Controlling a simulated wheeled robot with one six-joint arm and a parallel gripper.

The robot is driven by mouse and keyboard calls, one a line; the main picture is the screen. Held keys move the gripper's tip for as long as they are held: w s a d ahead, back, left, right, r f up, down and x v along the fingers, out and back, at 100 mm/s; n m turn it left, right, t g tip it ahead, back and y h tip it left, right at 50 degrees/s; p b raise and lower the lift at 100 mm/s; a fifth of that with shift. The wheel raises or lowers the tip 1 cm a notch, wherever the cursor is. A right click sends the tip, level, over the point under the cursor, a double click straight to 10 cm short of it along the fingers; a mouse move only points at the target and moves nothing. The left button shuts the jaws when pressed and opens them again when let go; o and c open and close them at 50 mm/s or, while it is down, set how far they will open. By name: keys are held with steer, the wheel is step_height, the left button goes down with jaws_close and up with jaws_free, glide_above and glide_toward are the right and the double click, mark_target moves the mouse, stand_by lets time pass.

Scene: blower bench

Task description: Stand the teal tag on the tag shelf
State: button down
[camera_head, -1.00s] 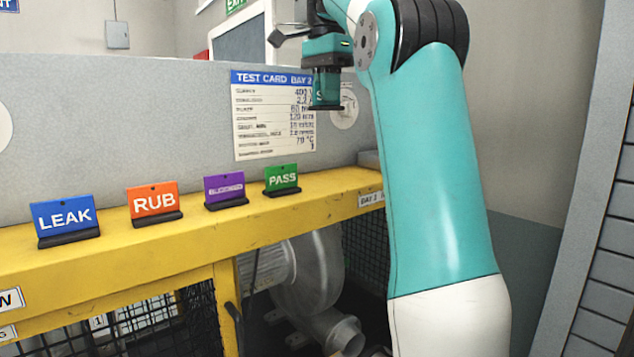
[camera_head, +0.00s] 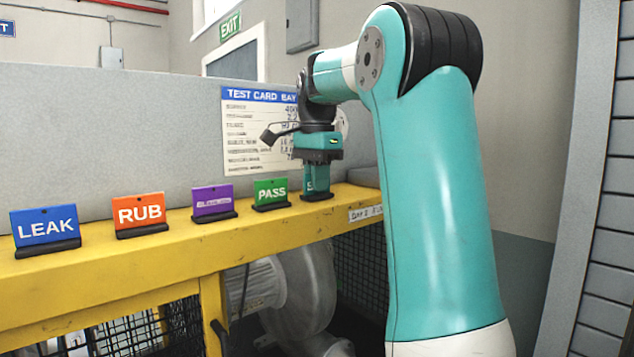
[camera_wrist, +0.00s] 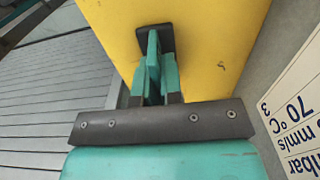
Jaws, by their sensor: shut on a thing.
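The teal tag (camera_head: 311,180) is upright in my gripper (camera_head: 316,168), at the right end of the row of tags. Its dark foot (camera_head: 317,196) is at the top of the yellow shelf (camera_head: 150,255) and looks to be touching it. In the wrist view the teal tag (camera_wrist: 153,50) is edge-on between the fingers, with its dark foot against the yellow surface. The fingers hide most of its face; only part of a letter shows.
To the left stand the green PASS tag (camera_head: 271,193), the purple tag (camera_head: 213,202), the orange RUB tag (camera_head: 139,213) and the blue LEAK tag (camera_head: 45,229). The PASS tag is close beside the teal tag. A grey wall panel (camera_head: 110,130) with a test card (camera_head: 250,135) rises behind.

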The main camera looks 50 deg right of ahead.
steer(key=shift+f, duration=0.15)
steer(key=c, duration=1.3)
jaws_free()
steer(key=shift+o, duration=0.2)
step_height(320, 180, up, 12)
steer(key=p, duration=0.2)
steer(key=shift+r+p, duration=0.2)
steer(key=shift+p, duration=0.15)
